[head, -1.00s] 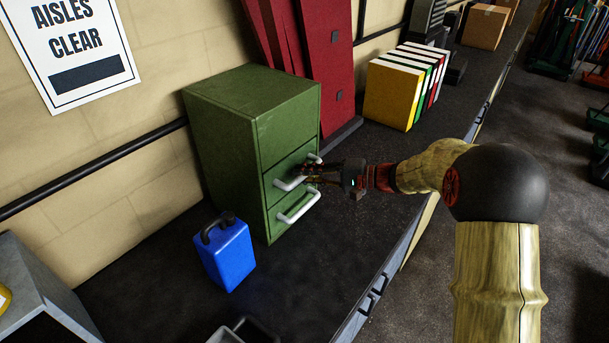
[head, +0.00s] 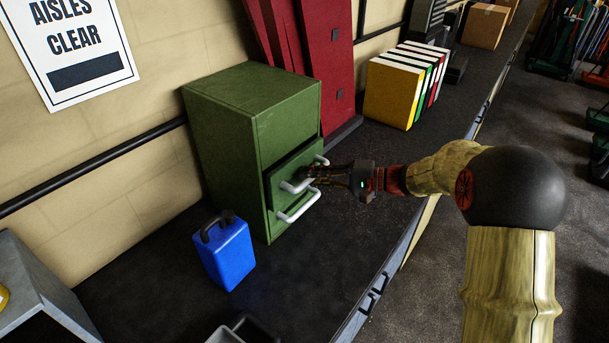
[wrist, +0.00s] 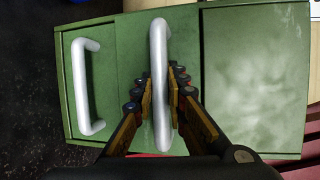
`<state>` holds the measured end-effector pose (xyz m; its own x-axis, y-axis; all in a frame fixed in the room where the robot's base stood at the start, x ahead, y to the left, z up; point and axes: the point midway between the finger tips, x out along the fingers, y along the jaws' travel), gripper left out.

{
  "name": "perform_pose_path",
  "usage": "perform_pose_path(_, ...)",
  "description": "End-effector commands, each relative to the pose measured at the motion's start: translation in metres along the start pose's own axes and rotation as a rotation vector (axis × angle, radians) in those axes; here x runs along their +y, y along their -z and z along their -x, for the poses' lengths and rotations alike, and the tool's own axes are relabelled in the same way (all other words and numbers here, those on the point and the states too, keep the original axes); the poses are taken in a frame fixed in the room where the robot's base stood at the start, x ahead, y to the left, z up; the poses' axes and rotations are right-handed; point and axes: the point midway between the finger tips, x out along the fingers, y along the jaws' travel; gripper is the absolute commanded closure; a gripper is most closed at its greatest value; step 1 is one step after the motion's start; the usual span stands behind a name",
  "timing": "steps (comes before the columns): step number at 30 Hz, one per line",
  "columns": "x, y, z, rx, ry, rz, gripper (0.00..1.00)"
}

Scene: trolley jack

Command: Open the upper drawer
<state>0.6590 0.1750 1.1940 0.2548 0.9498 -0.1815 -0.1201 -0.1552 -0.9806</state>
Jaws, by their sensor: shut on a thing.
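A green cabinet (head: 225,130) stands on the dark bench against the wall. Its upper drawer (head: 283,172) sticks out a little from the cabinet front. The lower drawer's white handle (head: 299,207) is below it, and that drawer looks shut. My gripper (head: 312,178) is shut on the upper drawer's white handle (head: 297,186). In the wrist view, the fingers (wrist: 162,103) stand on either side of the upper handle (wrist: 159,60), with the lower handle (wrist: 87,88) to the left. Part of the upper handle is hidden behind my fingers in the head view.
Colored binders (head: 405,88) stand farther back. A red panel (head: 318,60) leans behind the cabinet. The bench top right of the drawers is clear.

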Motion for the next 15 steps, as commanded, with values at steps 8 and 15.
perform_pose_path(8, 0.02, -0.03, 0.077, 0.006, -0.002, -0.001, 1.0)
perform_pose_path(15, 0.026, -0.045, 0.11, 0.003, -0.002, -0.002, 1.0)
